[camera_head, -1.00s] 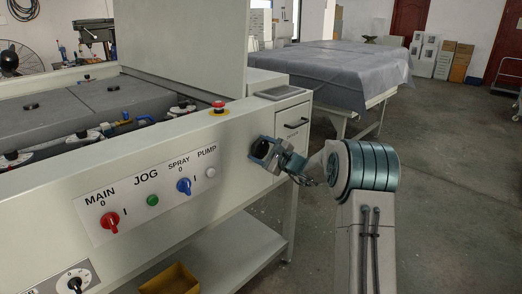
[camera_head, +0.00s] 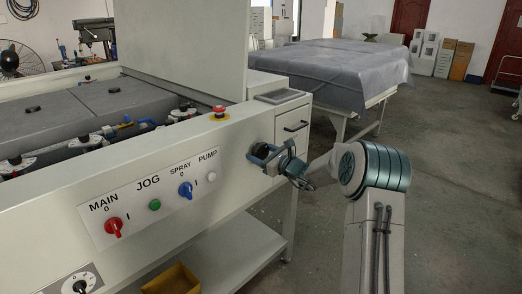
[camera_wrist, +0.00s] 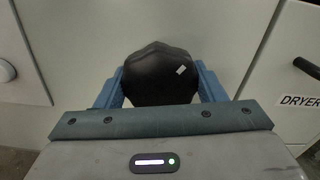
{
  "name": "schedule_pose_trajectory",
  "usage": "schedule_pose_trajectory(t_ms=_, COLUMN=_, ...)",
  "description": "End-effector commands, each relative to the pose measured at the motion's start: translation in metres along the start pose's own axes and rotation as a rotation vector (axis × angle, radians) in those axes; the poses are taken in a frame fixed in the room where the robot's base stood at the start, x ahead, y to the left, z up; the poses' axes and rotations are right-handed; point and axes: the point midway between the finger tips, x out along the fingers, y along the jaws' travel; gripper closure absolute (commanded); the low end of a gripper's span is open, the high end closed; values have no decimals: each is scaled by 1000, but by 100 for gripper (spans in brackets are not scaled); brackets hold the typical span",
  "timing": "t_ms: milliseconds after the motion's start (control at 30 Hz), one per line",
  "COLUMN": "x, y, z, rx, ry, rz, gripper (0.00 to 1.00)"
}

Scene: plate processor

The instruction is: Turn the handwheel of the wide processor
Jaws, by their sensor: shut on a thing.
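The handwheel (camera_wrist: 158,72) is a round black knob with a lobed rim and a small white mark. It sits on the front panel of the wide processor (camera_head: 240,137), right of the labelled switches. My gripper (camera_wrist: 161,86) is shut on the handwheel, with one blue finger on each side of it in the wrist view. In the head view my gripper (camera_head: 264,154) reaches the panel from the right and covers part of the handwheel.
Red MAIN (camera_head: 113,226), green JOG (camera_head: 155,205) and blue SPRAY (camera_head: 185,189) controls lie left of the handwheel. A red stop button (camera_head: 219,110) is above. Floor at right is clear.

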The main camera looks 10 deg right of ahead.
Motion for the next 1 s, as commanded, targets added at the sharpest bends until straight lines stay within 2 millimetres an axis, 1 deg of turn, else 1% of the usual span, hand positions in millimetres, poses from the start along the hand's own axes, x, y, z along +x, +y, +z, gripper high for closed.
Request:
schedule_pose_trajectory(t_ms=200, x=0, y=-1, z=2, rx=170, ry=2, rz=0, gripper=60)
schedule_pose_trajectory(t_ms=433, x=0, y=-1, z=1, rx=291, ry=2, rz=0, gripper=60)
schedule_pose_trajectory(t_ms=667, x=0, y=0, z=0, rx=349, ry=2, rz=0, gripper=60)
schedule_pose_trajectory(t_ms=1000, x=0, y=0, z=-1, rx=362, ry=1, rz=1, gripper=60)
